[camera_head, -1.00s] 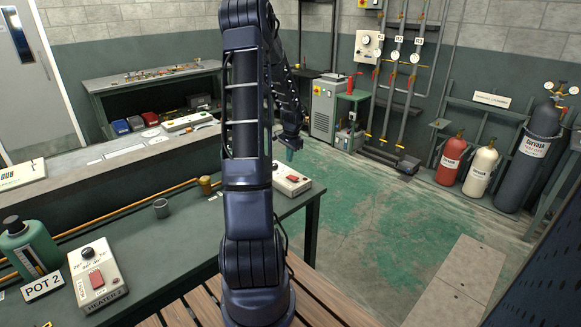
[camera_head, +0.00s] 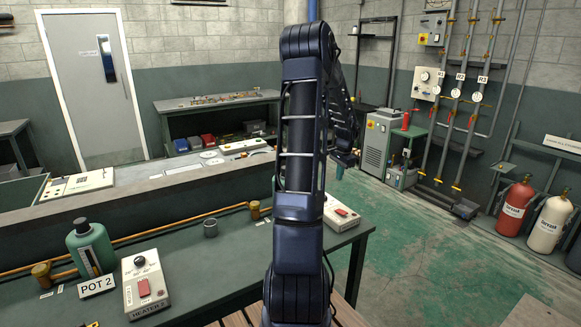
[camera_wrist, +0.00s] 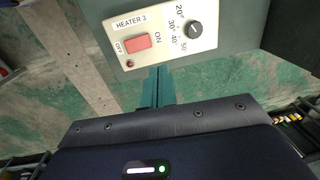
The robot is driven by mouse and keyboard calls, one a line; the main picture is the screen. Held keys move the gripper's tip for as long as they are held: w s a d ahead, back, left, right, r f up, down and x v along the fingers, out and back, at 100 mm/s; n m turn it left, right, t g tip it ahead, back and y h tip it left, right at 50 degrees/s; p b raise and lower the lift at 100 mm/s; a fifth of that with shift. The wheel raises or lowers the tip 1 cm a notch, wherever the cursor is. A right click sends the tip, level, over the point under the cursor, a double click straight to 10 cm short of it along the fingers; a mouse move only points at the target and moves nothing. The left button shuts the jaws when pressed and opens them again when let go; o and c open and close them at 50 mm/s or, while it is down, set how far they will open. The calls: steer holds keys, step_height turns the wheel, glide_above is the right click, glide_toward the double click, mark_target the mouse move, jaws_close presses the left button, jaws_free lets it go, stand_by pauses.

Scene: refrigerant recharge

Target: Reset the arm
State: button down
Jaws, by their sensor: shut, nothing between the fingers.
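My dark blue arm rises through the middle of the head view and bends over at the top. My gripper (camera_head: 340,172) hangs at its far end, beyond the bench edge, partly hidden behind my arm. In the wrist view my gripper's teal fingers (camera_wrist: 157,88) are together, with nothing between them. They point toward the HEATER 3 box (camera_wrist: 165,32), apart from it as far as I can tell. That box also shows in the head view (camera_head: 343,214), on the bench right of my arm.
Red (camera_head: 514,207) and cream (camera_head: 550,224) cylinders stand at right. The green floor (camera_head: 430,250) right of the bench is clear.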

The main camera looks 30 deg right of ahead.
steer(key=a+r+n+t, duration=0.1)
steer(key=a+r+n, duration=0.3)
steer(key=a, duration=0.5)
steer(key=a+r+n, duration=0.1)
steer(key=a+r, duration=0.5)
steer(key=a, duration=0.4)
steer(key=a+r+n+t, duration=0.1)
steer(key=a+r+n, duration=0.2)
steer(key=a+r, duration=0.45)
steer(key=s+a+n, duration=0.5)
steer(key=s+a, duration=0.4)
steer(key=a, duration=0.2)
steer(key=s+a+r+n+t, duration=0.1)
steer(key=s+a+n, duration=0.4)
steer(key=s+a, duration=0.3)
steer(key=a, duration=0.3)
steer(key=shift+s+a+r, duration=0.25)
steer(key=shift+s+a, duration=0.1)
steer(key=shift+s, duration=0.05)
steer(key=shift+w, duration=0.15)
